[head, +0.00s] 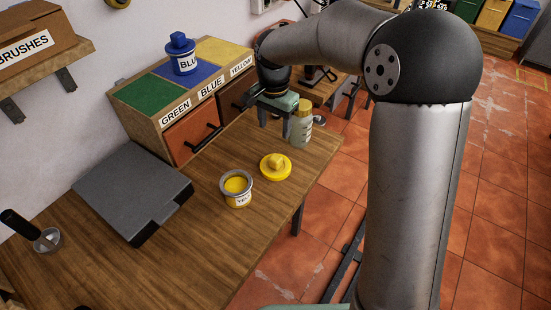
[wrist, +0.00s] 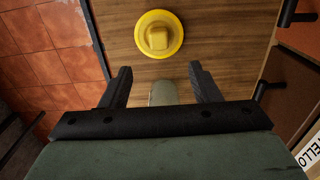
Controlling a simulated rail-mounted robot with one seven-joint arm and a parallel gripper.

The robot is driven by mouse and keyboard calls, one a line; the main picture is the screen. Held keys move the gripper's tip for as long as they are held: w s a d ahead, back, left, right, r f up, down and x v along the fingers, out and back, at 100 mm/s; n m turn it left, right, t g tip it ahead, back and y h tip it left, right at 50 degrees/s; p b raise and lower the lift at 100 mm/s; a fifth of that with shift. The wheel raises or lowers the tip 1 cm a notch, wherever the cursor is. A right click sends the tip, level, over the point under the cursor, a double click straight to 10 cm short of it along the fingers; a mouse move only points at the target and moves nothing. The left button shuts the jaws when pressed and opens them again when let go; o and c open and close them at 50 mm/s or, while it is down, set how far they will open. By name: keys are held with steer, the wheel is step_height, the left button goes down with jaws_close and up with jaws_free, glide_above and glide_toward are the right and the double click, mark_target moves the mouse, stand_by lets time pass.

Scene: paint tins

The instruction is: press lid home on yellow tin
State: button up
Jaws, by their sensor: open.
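The yellow tin (head: 237,190) stands open on the wooden table in the head view, with yellow paint showing inside. The yellow lid (head: 276,167) with a raised block knob lies on the table just to the right of the tin, apart from it. The lid also shows in the wrist view (wrist: 159,35), beyond the fingertips. My gripper (wrist: 163,75) is open and empty, with its two fingers spread. In the head view it is above the far right part of the table, near the drawers. The tin is not visible in the wrist view.
A pale bottle with a yellow cap (head: 302,124) stands close to my gripper. A drawer cabinet (head: 150,122) has coloured top squares, with a closed blue tin (head: 182,55) on it. A grey flat case (head: 132,190) lies left. A small cup with a dark-handled tool (head: 47,240) stands front left.

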mark_target(275, 158)
step_height(275, 158, down, 14)
steer(key=shift+d+r+p, duration=0.15)
steer(key=shift+p, duration=1)
steer(key=c, duration=1)
